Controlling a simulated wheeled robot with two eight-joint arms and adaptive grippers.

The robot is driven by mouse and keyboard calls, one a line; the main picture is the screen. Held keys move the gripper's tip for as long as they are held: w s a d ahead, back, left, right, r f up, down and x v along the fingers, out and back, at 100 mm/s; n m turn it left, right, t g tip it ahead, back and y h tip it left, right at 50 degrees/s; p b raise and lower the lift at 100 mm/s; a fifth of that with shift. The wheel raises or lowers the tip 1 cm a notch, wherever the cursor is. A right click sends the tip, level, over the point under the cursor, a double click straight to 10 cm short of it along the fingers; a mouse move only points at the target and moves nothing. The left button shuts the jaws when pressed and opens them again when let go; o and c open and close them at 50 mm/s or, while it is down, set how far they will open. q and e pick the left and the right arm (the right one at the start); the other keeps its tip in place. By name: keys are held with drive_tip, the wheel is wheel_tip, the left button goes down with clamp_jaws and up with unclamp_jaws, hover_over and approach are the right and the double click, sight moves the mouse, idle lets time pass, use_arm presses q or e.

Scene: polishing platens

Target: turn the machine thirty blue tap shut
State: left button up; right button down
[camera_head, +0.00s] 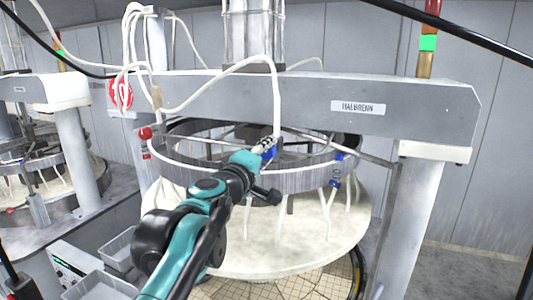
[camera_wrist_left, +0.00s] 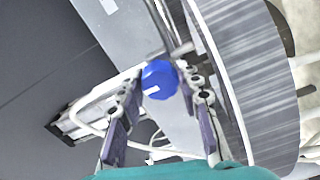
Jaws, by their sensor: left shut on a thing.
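The blue tap (camera_head: 269,153) is on the near rim of the grey ring above the large pale platen. In the left wrist view, the blue tap (camera_wrist_left: 160,79) is a blue faceted knob with a white mark on its face. My left gripper (camera_head: 264,147) reaches the ring from the lower left and is shut on this tap. In the left wrist view, the fingers of the left gripper (camera_wrist_left: 160,82) are on either side of the knob. The gripper hides part of the tap in the head view. My right gripper is not in view.
The grey ring (camera_head: 300,179) bears other blue fittings (camera_head: 335,183) to the right. A red round sign (camera_head: 121,93) hangs at the left of the machine's beam (camera_head: 300,100). White hoses (camera_head: 215,75) loop over the ring. A second machine (camera_head: 40,92) stands at the left.

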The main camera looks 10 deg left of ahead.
use_arm(q)
drive_tip(key=o, duration=1.2)
drive_tip(key=s, duration=0.4)
drive_tip(key=s+a, duration=0.1)
drive_tip(key=s, duration=0.3)
drive_tip(key=s+a, duration=0.1)
drive_tip(key=s, duration=0.2)
drive_tip(key=shift+s+a, duration=0.2)
drive_tip(key=shift+s, duration=0.2)
